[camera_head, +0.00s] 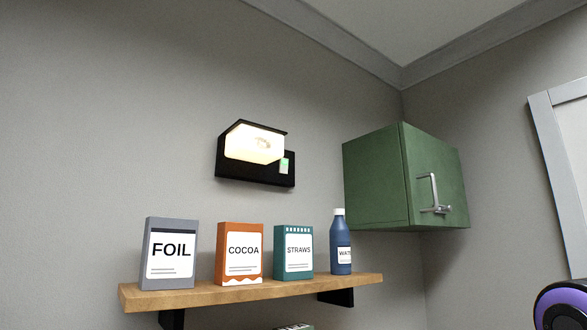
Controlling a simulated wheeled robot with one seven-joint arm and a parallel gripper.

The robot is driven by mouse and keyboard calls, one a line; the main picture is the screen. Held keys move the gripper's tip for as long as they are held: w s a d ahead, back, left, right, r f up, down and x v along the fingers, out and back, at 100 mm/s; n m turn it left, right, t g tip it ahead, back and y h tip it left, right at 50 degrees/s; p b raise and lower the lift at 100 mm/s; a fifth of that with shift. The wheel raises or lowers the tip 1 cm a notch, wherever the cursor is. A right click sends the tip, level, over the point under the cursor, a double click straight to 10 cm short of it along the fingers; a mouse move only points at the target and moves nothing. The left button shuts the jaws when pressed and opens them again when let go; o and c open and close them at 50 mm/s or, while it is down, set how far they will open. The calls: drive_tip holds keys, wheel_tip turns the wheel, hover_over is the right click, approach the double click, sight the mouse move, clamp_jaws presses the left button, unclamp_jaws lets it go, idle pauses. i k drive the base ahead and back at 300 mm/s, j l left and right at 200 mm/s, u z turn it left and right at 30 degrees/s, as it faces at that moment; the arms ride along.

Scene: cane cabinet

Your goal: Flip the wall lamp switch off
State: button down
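A black wall lamp (226,169) is mounted on the grey wall above the shelf. Its shade (255,143) glows bright warm white, so it is lit. A small switch (284,166) with a green patch sits on the right part of the lamp's black plate. Which way the switch is tilted is too small to tell. My gripper is not in view. A rounded black and purple part, which seems to be of my arm, shows at the bottom right corner, far from the lamp.
A wooden shelf (255,294) below the lamp holds a FOIL box (170,253), a COCOA box (240,252), a STRAWS box (293,250) and a blue water bottle (341,252). A green cabinet (380,182) with a metal handle (434,195) hangs right of the lamp. The wall around the lamp is bare.

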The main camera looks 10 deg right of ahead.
sight(284, 163)
drive_tip(key=i+l+u, duration=0.1)
drive_tip(key=l, duration=0.25)
drive_tip(key=i+l+u, duration=0.1)
drive_tip(key=i+l, duration=0.15)
drive_tip(key=i+l+u, duration=0.1)
drive_tip(key=l, duration=0.4)
drive_tip(key=i+l, duration=0.25)
drive_tip(key=l, duration=0.15)
drive_tip(key=j+u, duration=0.05)
